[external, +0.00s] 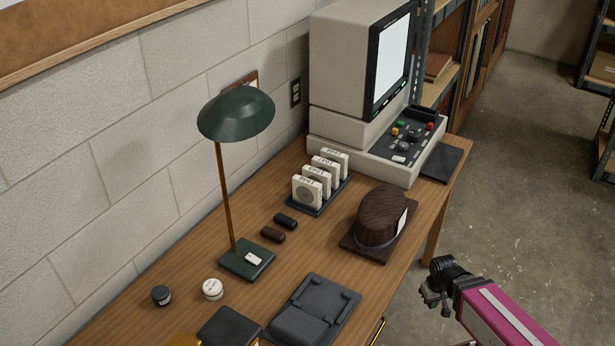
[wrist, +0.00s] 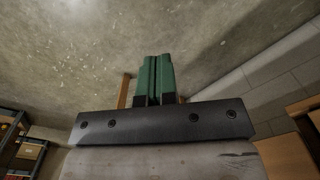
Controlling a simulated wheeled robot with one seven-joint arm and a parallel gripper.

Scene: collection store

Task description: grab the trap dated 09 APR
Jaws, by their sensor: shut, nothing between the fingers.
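Several white traps (external: 322,176) stand upright in a row in a dark rack on the wooden desk, in front of the computer. Small print shows on their top edges, but it is too small to read, so I cannot tell which one is dated 09 APR. My gripper (external: 436,297) is off the desk's right edge, over the floor, well apart from the traps. In the wrist view my gripper (wrist: 154,75) has its green fingers together with nothing between them. The wrist view shows no traps.
A green lamp (external: 236,115) stands left of the rack. A beige computer (external: 360,60) stands behind it. A dark wooden domed object (external: 381,217) sits right of the rack, towards my gripper. A grey tray (external: 312,312) and small jars (external: 212,288) lie nearer the front.

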